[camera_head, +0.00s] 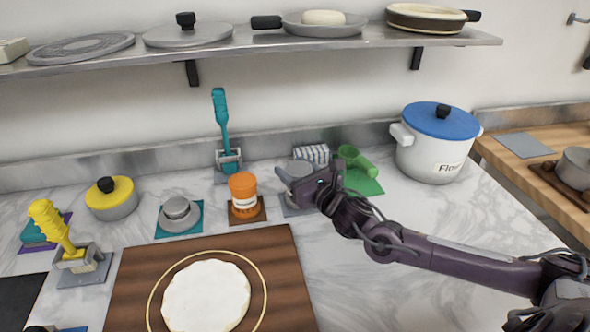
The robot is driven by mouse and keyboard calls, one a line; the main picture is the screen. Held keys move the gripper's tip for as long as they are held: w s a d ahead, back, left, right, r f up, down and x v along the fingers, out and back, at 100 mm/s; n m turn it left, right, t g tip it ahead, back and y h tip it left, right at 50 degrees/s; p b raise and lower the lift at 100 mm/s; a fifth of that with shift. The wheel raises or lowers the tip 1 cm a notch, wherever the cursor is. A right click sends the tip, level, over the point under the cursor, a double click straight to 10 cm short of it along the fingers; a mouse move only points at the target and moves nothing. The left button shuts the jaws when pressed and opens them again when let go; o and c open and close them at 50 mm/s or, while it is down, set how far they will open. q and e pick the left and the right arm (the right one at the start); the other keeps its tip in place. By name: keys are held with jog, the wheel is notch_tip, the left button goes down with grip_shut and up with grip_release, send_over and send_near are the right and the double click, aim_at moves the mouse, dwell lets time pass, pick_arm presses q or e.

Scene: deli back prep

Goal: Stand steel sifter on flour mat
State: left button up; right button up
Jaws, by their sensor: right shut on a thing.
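A grey steel round thing, which looks like the steel sifter (297,167), is at the back middle of the counter, partly hidden behind my right gripper. My right gripper (294,187) is shut on it. A grey-blue mat (291,209) shows below the gripper; it may be the flour mat, but no label is readable. I cannot tell whether the sifter touches this mat, as the gripper hides its lower part. My left gripper is not in view.
An orange jar (243,189) stands close left on a brown mat. A green scoop (355,159) on a green mat (364,184) and a striped item (312,153) are close right and behind. A white flour pot (430,158) stands farther right. Front-right marble is clear except for my arm.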

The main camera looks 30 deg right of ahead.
jog(key=shift+f+b, duration=0.6)
dwell(0.6)
jog(key=o, duration=1.3)
jog(key=shift+c, duration=0.2)
jog(key=shift+s, duration=0.1)
jog(key=shift+s+d+p, duration=0.2)
jog(key=shift+s+p, duration=0.2)
jog(key=shift+s, duration=0.85)
jog(key=shift+s+d+p, duration=0.2)
jog(key=shift+s+p, duration=0.15)
jog(key=shift+s, duration=0.85)
jog(key=shift+s+d+p, duration=0.15)
jog(key=shift+s+p, duration=0.2)
jog(key=shift+s, duration=0.35)
jog(key=shift+s+d+p, duration=0.1)
jog(key=shift+s+p, duration=0.2)
jog(key=shift+s, duration=0.4)
jog(key=shift+s, duration=0.1)
